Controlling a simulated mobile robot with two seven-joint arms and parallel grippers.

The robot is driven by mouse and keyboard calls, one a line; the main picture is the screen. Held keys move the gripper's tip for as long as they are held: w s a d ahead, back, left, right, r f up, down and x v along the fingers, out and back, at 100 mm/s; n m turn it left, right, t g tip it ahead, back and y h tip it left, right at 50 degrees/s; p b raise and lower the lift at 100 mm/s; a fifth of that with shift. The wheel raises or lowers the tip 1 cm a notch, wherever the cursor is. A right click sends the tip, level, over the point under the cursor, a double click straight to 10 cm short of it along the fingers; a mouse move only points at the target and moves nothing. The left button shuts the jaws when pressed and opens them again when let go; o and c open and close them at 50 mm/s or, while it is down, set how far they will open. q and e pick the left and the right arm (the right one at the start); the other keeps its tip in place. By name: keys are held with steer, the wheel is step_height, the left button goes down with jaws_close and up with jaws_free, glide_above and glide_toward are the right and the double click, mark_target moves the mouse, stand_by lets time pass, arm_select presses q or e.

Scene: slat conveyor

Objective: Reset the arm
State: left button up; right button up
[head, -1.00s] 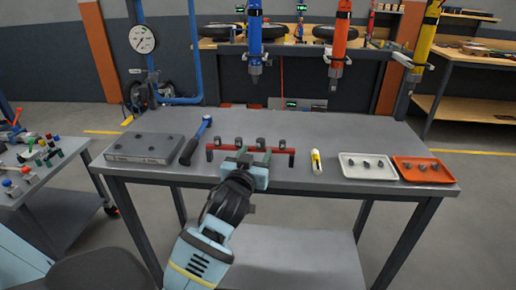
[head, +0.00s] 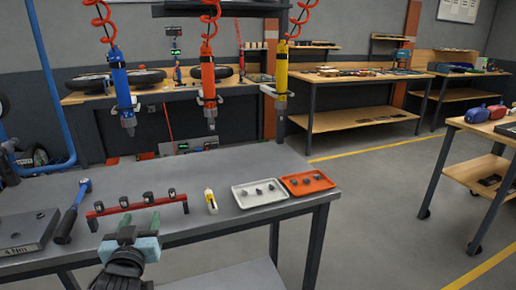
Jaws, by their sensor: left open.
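My left gripper (head: 140,224) is at the front edge of the grey table (head: 225,170), with its two green fingers apart and nothing seen between them. It is just in front of a red rack (head: 128,206) that carries several dark sockets. The rest of my left arm runs out of the bottom of the view. My right gripper is out of view.
On the table lie a grey block (head: 28,232), a blue-and-black wrench (head: 74,210), a yellow-and-white tool (head: 210,201), a white tray (head: 242,204) and an orange tray (head: 311,190) with small dark parts. Blue, orange and yellow tools (head: 281,80) hang above.

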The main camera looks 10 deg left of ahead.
arm_select(q)
steer(key=s+d+f+m+g+h+p, duration=0.35)
steer(key=s+d+f, duration=0.25)
steer(key=s+f, duration=0.5)
steer(key=s+d+f+m+g+h+p, duration=0.2)
steer(key=s+d+f+h+p, duration=0.3)
steer(key=s+f, duration=0.6)
steer(key=s+d+f+g, duration=0.1)
steer(key=s+d, duration=0.1)
steer(key=s, duration=0.6)
steer(key=s+d+f+g+p, duration=0.1)
steer(key=s+d, duration=0.2)
steer(key=s, duration=0.5)
steer(key=shift+d+f+m, duration=0.2)
steer(key=shift+f+m, duration=0.15)
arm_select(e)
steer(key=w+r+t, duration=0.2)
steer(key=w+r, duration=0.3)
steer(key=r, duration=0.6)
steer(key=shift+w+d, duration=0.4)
